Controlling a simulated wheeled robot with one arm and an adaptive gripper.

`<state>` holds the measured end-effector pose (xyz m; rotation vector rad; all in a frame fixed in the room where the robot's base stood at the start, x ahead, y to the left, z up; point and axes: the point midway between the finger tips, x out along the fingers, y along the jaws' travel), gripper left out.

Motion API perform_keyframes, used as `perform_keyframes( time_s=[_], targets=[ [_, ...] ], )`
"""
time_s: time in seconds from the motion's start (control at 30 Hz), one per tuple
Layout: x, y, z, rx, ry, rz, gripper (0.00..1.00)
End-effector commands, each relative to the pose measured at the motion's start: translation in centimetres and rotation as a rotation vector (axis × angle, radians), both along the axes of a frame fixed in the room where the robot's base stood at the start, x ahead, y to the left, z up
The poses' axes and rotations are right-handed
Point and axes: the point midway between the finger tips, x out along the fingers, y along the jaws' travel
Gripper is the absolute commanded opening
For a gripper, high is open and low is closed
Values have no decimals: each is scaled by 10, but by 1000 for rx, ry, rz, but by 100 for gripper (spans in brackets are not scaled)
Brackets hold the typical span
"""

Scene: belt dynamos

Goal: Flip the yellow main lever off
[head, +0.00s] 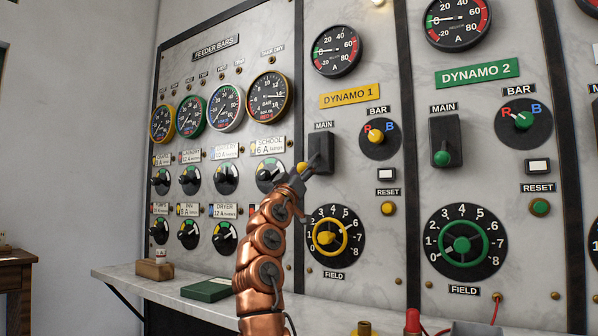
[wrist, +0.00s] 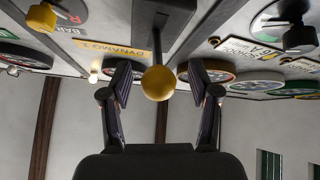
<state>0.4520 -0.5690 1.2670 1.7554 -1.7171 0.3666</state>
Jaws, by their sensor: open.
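The yellow main lever's ball knob (head: 302,168) shows at my gripper's tip in the head view, at the lower left of its dark MAIN plate (head: 321,153) on the DYNAMO 1 panel. In the wrist view the yellow ball (wrist: 158,83) is in the middle, on a dark stem running up to the plate (wrist: 160,18). My gripper (head: 305,177) is open. In the wrist view its two fingers (wrist: 159,92) stand on either side of the ball, with visible gaps. The gripper partly covers the lever in the head view, so the exact lever angle is hard to tell.
Right of the lever are the yellow BAR selector (head: 376,136) and yellow RESET button (head: 388,208); the yellow FIELD wheel (head: 327,237) is below. The green DYNAMO 2 lever (head: 442,157) is farther right. A shelf (head: 130,272) holding a green book (head: 207,289) runs below.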

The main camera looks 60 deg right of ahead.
Motion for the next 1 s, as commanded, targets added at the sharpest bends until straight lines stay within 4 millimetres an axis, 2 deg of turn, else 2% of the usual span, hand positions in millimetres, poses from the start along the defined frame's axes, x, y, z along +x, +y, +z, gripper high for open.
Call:
perform_keyframes(
  time_s=[0.37, 0.8, 1.0],
  targets=[
    [-1, 10, -10, 1, 0, 1, 61],
    [-9, 60, -7, -2, -2, 1, 61],
    [-10, 74, -8, 1, 0, 0, 61]
  ],
)
